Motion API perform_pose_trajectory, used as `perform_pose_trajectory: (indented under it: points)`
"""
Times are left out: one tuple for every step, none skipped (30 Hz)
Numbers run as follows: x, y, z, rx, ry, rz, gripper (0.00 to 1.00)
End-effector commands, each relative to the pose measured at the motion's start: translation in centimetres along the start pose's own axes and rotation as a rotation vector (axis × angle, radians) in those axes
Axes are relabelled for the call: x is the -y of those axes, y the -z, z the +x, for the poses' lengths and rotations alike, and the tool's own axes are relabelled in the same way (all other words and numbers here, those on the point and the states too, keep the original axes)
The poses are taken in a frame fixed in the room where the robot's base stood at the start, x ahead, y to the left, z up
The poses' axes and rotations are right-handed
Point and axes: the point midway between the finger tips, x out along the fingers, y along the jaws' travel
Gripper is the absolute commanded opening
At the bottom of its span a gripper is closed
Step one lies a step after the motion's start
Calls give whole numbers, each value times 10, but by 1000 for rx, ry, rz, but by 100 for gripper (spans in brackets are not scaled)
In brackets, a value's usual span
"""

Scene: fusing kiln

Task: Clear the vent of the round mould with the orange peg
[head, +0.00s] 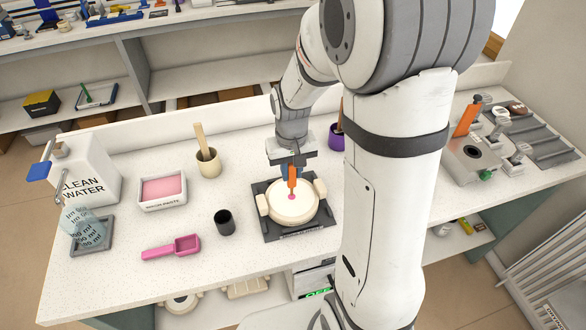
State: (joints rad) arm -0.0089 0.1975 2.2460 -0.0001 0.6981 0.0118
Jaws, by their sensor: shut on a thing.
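The round mould (278,212) is a cream disc on a dark square base (272,236), right of the table's middle, with cream blocks at its sides. My gripper (291,170) points down over the mould and is shut on the orange peg (292,178). The peg is upright, its lower end at or just above a small pink spot (291,197) on the mould's top. I cannot tell whether the peg touches the mould or enters the vent. The vent itself is not clearly visible.
A black cup (224,222), a pink scoop (172,248), a pink-filled tray (163,203), a cream pot (208,166) and a clean water tank (88,172) stand left of the mould. A purple pot (335,138) stands behind it. A grey device (462,166) sits right.

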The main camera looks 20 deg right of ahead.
Motion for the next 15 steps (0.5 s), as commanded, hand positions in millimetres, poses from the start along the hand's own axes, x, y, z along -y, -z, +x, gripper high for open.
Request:
perform_pose_trajectory:
  points:
    - [0,0,0,0,0,0,0]
    - [0,0,0,0,0,0,0]
    - [0,0,0,0,0,0,0]
    - [0,0,0,0,0,-1,0]
    - [0,0,0,0,0,-1,0]
    - [0,0,0,0,0,-1,0]
    - [0,0,0,0,0,-1,0]
    - [0,0,0,0,0,-1,0]
    - [0,0,1,0,0,-1,0]
    - [0,0,1,0,0,-1,0]
    - [0,0,1,0,0,-1,0]
    - [0,0,2,0,0,-1,0]
    - [0,0,2,0,0,-1,0]
    - [0,0,2,0,0,-1,0]
    - [0,0,3,0,0,-1,0]
